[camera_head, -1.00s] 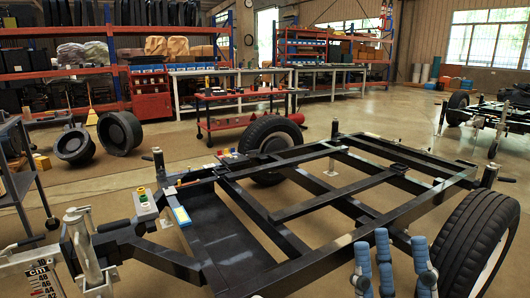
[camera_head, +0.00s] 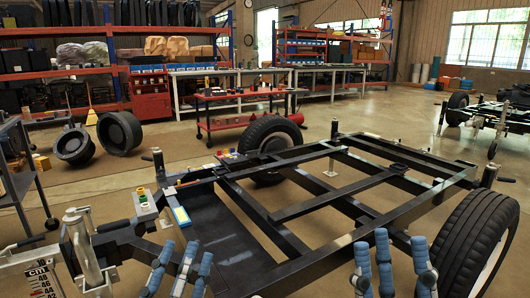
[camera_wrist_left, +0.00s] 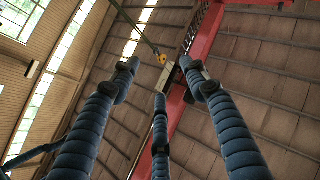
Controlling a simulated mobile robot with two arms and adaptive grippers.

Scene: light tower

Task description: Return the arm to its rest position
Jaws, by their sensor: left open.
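My left gripper (camera_head: 186,254) has blue ribbed fingers with dark joints. It is low in the head view, in front of the trailer frame's near left corner, with its fingers pointing up. In the left wrist view, its three fingers (camera_wrist_left: 160,85) are spread apart with nothing between them, below the roof. My right gripper (camera_head: 393,247) is at the bottom, left of the near wheel. Its blue fingers also point up, stand apart and hold nothing visible. Both arms are mostly below the picture.
A black trailer frame (camera_head: 285,212) with wheels fills the space ahead. Small coloured blocks (camera_head: 145,202) lie on its left part. A metal jack post (camera_head: 85,250) stands at the near left. A wheel (camera_head: 475,250) is close on the right. A red cart (camera_head: 240,95) stands behind.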

